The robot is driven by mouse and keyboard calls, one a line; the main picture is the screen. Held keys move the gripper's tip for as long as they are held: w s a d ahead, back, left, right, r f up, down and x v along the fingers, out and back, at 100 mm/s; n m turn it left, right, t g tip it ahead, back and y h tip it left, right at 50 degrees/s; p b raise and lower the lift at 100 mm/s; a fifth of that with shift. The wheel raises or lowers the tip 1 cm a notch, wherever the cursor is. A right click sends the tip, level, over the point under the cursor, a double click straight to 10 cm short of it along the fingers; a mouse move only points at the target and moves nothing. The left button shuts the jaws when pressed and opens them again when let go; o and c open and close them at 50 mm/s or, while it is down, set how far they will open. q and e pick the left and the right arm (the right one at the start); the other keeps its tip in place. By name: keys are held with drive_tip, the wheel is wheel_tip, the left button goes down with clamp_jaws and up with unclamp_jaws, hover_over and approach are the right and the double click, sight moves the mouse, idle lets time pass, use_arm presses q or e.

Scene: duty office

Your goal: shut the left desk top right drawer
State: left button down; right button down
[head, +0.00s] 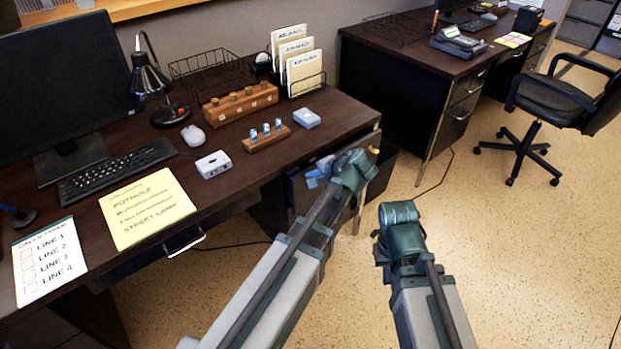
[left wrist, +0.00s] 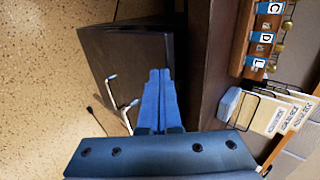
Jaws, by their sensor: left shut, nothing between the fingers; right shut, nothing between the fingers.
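The left desk (head: 330,108) has a dark top right drawer (head: 384,166) standing out from under its right end in the head view. My right gripper (head: 398,218) is shut and empty over the floor, to the right.
On the desktop are a wooden stamp holder (head: 266,137), a file rack (head: 297,65), a keyboard (head: 117,169) and a lamp (head: 150,80). A second desk (head: 400,60) and a black chair (head: 555,100) stand at the right. The floor (head: 500,260) at lower right is clear.

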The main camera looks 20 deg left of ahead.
use_arm(q)
drive_tip(key=shift+w+a, duration=0.75)
drive_tip(key=shift+a, duration=0.35)
drive_tip(key=shift+s+d, duration=0.1)
